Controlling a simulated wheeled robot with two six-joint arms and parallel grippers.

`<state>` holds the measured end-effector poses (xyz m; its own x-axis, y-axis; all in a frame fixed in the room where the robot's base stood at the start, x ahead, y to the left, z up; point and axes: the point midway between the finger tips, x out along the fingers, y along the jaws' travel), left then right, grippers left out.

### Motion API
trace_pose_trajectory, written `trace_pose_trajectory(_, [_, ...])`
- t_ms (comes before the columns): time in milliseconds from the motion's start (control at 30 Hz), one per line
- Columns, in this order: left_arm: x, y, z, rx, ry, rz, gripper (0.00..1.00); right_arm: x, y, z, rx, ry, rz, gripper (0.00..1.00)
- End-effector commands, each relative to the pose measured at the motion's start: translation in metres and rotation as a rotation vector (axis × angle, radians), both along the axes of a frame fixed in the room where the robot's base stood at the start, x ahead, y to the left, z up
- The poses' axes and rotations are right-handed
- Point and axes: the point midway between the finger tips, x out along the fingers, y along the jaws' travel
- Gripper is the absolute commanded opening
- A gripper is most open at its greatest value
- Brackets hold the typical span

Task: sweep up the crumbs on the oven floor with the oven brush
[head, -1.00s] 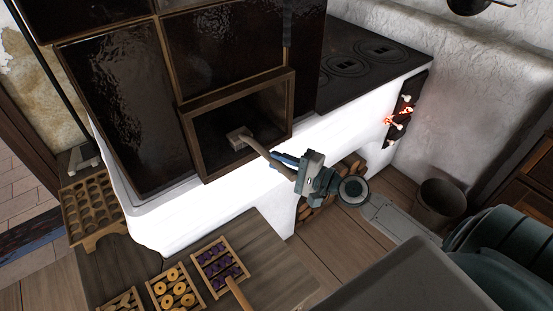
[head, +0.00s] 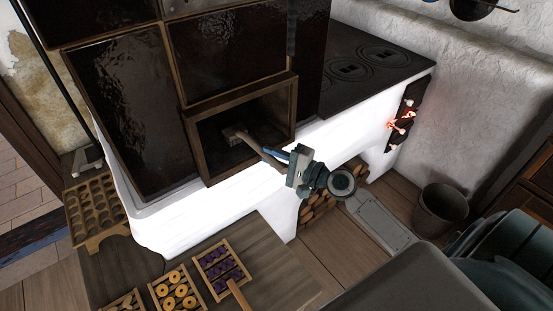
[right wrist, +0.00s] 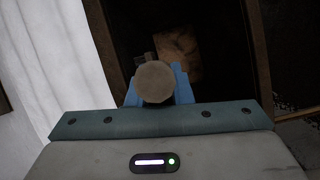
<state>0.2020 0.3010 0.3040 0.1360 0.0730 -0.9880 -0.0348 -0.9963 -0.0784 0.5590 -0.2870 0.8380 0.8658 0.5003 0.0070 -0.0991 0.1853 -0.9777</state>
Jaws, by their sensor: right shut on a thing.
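The oven brush (head: 239,133) has a pale wooden handle and a broad head. Its head is inside the open oven compartment (head: 291,103), at the oven floor. My right gripper (head: 285,160) is shut on the handle just outside the oven mouth. In the right wrist view the round handle end (right wrist: 155,82) sits between the blue fingers (right wrist: 182,84), pointing into the dark opening. I cannot make out crumbs on the dark oven floor. My left gripper is not in view.
A wooden table (head: 265,265) in front carries a tray of ring-shaped biscuits (head: 176,291) and a tray of purple pieces (head: 222,268). A bucket (head: 440,210) stands on the floor at right.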

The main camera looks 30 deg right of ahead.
Motion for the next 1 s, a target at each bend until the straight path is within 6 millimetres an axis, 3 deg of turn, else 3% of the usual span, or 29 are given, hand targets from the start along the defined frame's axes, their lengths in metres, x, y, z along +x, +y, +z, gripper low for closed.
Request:
trace_pose_trajectory(367, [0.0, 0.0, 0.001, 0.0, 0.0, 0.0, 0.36, 0.022, 0.002, -0.001, -0.001, 0.001, -0.001, 0.0])
trace_pose_trajectory(1000, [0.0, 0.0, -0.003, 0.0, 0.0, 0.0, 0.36, -0.012, -0.002, 0.0, -0.003, 0.001, -0.001, 0.0])
